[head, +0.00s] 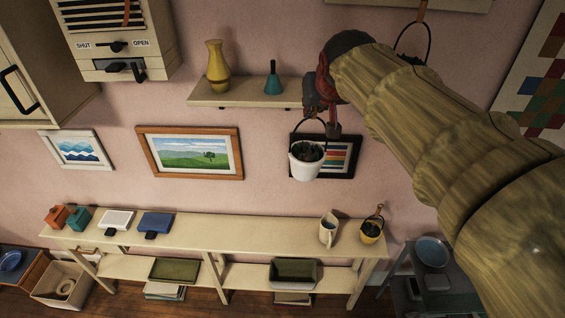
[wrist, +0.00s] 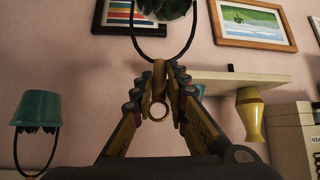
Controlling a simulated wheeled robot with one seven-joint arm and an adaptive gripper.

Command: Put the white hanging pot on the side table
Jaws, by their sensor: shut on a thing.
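The white hanging pot (head: 306,167) hangs upright in the air with a dark plant in it, in front of the wall pictures. In the wrist view, which is upside down, my gripper (wrist: 159,92) closes on the handle (wrist: 193,35), and the pot is mostly cut off at the top edge. A small dark grey table (head: 447,300) stands at the lower right with a blue dish on it. Another small table (head: 30,262) at the lower left holds a blue bowl. I cannot tell which is the side table.
A long cream console (head: 210,232) holds boxes, a jug and a yellow hanging pot (head: 371,230). A wall shelf (head: 240,96) with a yellow vase (head: 217,66) is left of my gripper. A teal pot (wrist: 36,105) hangs nearby. Open air lies below the white pot.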

